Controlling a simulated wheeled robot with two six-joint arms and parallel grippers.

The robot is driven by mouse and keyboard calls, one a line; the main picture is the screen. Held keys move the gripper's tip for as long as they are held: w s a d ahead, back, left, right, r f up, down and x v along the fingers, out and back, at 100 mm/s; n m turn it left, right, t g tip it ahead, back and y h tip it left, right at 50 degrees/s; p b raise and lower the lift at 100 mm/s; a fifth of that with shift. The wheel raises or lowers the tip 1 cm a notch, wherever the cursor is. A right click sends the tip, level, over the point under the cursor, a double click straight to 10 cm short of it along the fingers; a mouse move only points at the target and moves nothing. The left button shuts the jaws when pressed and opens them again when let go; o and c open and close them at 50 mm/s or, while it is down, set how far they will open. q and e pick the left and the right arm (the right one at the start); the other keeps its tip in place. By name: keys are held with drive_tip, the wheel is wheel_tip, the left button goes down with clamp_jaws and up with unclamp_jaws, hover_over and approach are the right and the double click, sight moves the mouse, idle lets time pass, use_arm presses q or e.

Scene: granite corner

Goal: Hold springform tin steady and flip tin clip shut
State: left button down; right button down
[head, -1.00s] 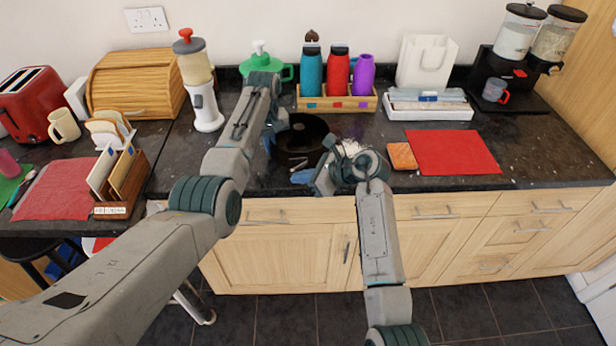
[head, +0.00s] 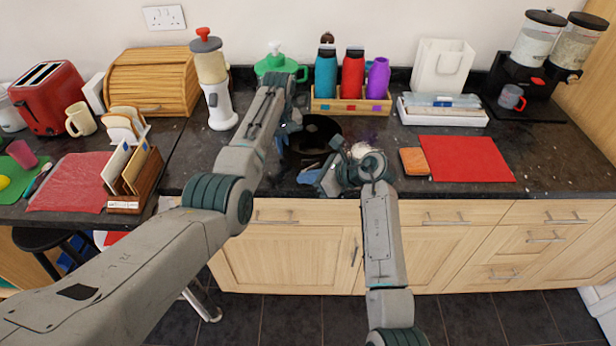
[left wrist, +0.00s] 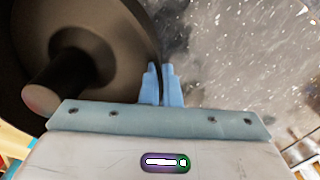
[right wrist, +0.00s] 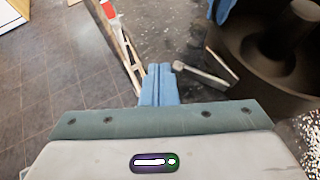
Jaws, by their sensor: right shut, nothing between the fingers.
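The springform tin (head: 318,130) is dark and round with a central tube, on the counter near its front edge; the left wrist view shows its inside and tube (left wrist: 70,68). My left gripper (left wrist: 162,85) is closed over the tin's rim, one finger on each side. The tin clip (right wrist: 205,74) is a grey lever standing out from the tin's wall in the right wrist view. My right gripper (right wrist: 158,72) is shut and empty beside the clip's free end, seemingly just short of touching. In the head view, my right gripper (head: 309,177) is in front of the tin and the clip cannot be made out.
An orange sponge-like block (head: 414,161) and a red mat (head: 465,160) lie to the right. Bottles in a wooden tray (head: 350,105) stand behind the tin. A white blender-like appliance (head: 220,105) and a letter rack (head: 135,180) stand left.

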drive_tip(key=shift+w+d, duration=0.1)
drive_tip(key=shift+d, duration=0.05)
drive_tip(key=shift+w+d, duration=0.45)
drive_tip(key=shift+d, duration=0.05)
drive_tip(key=shift+s+d, duration=0.3)
drive_tip(key=shift+s, duration=0.15)
drive_tip(key=s+d+r, duration=0.5)
drive_tip(key=s+d, duration=0.1)
drive_tip(key=s, duration=0.3)
drive_tip(key=shift+s+d, duration=0.3)
drive_tip(key=shift+w, duration=0.1)
